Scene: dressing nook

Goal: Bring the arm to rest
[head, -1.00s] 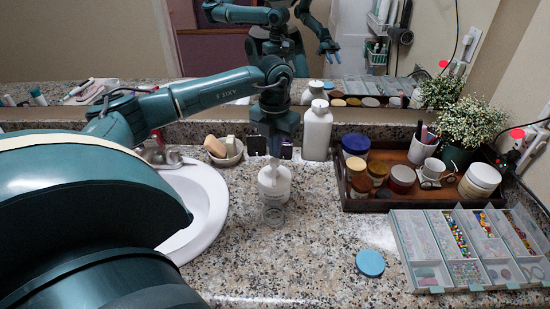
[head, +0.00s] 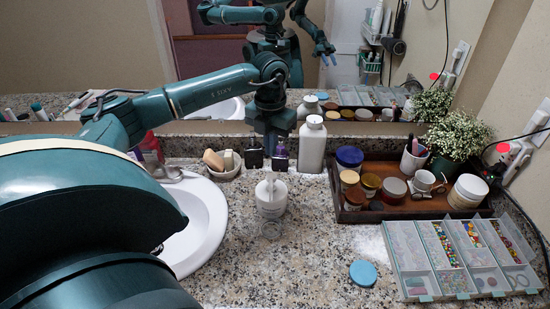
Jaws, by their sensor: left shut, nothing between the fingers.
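My left arm comes in from the left across the sink. My left gripper (head: 271,146) points down, shut and empty, in front of the mirror and behind a white container (head: 271,200). It is apart from the container and holds nothing. The white container stands upright on the granite counter, with a clear round item (head: 271,229) just in front of it. My right gripper is not directly in view; the mirror shows a reflected arm and hand with pale blue fingertips.
A white bottle (head: 312,146) stands right of my gripper, a soap bowl (head: 223,172) left of it. A brown tray (head: 385,215) holds jars and a cup. A bead organizer (head: 409,287) and blue lid (head: 363,273) lie in front. The white sink (head: 207,235) is left. Front-middle counter is clear.

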